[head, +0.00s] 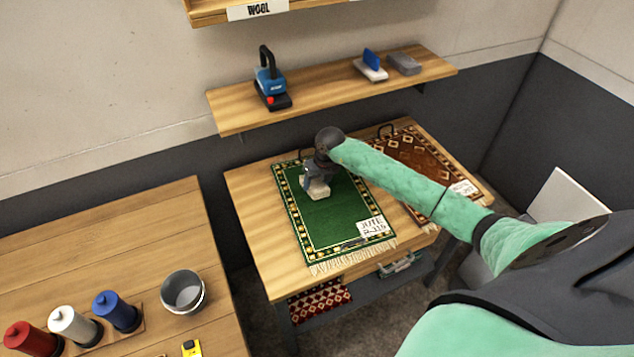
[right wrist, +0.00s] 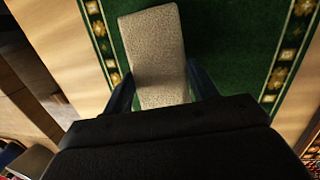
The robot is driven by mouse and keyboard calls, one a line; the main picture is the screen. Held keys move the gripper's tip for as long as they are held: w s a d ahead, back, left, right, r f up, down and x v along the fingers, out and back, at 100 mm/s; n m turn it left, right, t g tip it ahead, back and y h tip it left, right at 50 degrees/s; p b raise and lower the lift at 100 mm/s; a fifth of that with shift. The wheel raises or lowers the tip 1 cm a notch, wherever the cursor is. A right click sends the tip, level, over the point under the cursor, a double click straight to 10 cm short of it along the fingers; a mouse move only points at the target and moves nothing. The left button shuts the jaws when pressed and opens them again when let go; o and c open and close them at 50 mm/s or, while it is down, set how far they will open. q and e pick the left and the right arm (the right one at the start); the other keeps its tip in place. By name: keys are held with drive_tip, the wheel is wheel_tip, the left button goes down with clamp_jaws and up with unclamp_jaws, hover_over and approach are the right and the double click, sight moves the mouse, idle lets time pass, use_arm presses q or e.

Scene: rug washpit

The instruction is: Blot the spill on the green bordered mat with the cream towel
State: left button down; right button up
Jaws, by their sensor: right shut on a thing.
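The green bordered mat (head: 338,212) lies flat on the wooden table, with a label at its front right corner. It also fills much of the right wrist view (right wrist: 232,35). My right gripper (head: 318,184) is over the back left part of this mat, pointing down. It is shut on the cream towel (right wrist: 155,55), a folded oblong pad whose lower end (head: 319,193) shows just below the fingers. The towel is at or close to the mat surface; I cannot tell if it touches. No spill shows; the towel and gripper hide part of the mat. My left gripper is not in view.
A brown patterned rug (head: 412,150) lies to the right on the same table (head: 252,205). A metal bucket (head: 183,291) and spools stand at left.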

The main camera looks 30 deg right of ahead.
drive_tip(key=v, duration=0.1)
drive_tip(key=p+v, duration=0.1)
drive_tip(key=v, duration=0.1)
drive_tip(key=p+v, duration=0.1)
drive_tip(key=shift+w+a+r, duration=0.3)
drive_tip(key=shift+r, duration=0.2)
drive_tip(key=shift+v, duration=1)
drive_tip(key=shift+w+a, duration=0.1)
drive_tip(key=shift+a, duration=0.1)
